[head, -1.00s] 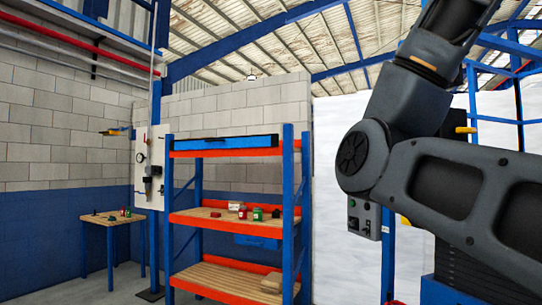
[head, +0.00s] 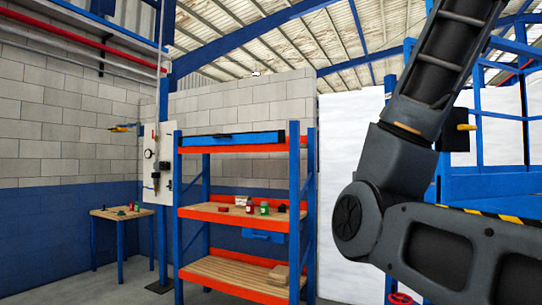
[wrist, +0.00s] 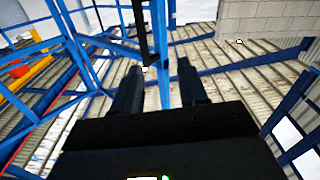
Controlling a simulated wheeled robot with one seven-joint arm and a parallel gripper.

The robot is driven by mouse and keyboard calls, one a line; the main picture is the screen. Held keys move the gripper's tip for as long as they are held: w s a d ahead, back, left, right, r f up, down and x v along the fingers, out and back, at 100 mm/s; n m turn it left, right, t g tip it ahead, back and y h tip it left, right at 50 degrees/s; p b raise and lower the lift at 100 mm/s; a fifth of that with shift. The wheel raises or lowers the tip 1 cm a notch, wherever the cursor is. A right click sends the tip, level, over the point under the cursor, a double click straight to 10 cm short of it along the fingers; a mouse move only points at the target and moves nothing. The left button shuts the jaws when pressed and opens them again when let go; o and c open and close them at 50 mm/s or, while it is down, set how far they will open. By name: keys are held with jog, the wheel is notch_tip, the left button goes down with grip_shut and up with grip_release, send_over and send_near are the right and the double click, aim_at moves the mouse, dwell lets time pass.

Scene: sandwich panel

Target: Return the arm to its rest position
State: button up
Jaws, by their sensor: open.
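My arm fills the right side of the head view, with one dark grey link rising toward the top edge and another running to the lower right. My gripper is outside the head view. In the wrist view my gripper (wrist: 160,88) points up toward the roof. Its two dark fingers stand apart with nothing between them. Roof sheeting and blue beams show behind them.
A blue and orange shelf rack (head: 228,213) with small jars stands left of my arm. A small wooden table (head: 122,213) is at the far left, beside a wall panel (head: 157,165). Blue framework (head: 490,185) stands behind my arm on the right.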

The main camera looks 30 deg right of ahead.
jog(key=w+a+f+n+t, duration=0.1)
jog(key=w+a+f+n, duration=0.15)
jog(key=w+f, duration=0.65)
jog(key=w+a+f+n+t, duration=0.1)
jog(key=w+f+n+t, duration=0.15)
jog(key=w+f, duration=0.7)
jog(key=s+a+f+n+t+y, duration=0.15)
jog(key=a+f, duration=0.25)
jog(key=f, duration=0.6)
jog(key=s+a+f+n+y, duration=0.1)
jog(key=a+f+n+y, duration=0.15)
jog(key=f, duration=0.75)
jog(key=s+a+f+n+t+y, duration=0.15)
jog(key=a+f, duration=0.35)
jog(key=f, duration=0.5)
jog(key=s+a+f+n+y, duration=0.1)
jog(key=s+a+f+y, duration=0.3)
jog(key=s+a+f, duration=0.35)
jog(key=s+a+f+n+y, duration=0.1)
jog(key=s+a+f+y, duration=0.25)
jog(key=s+f, duration=0.6)
jog(key=s+a+f+m+y, duration=0.1)
jog(key=s+a, duration=0.2)
jog(key=s, duration=0.7)
jog(key=s+a+f+m+g+y, duration=0.1)
jog(key=s+a, duration=0.3)
jog(key=s, duration=0.7)
jog(key=shift+s, duration=0.2)
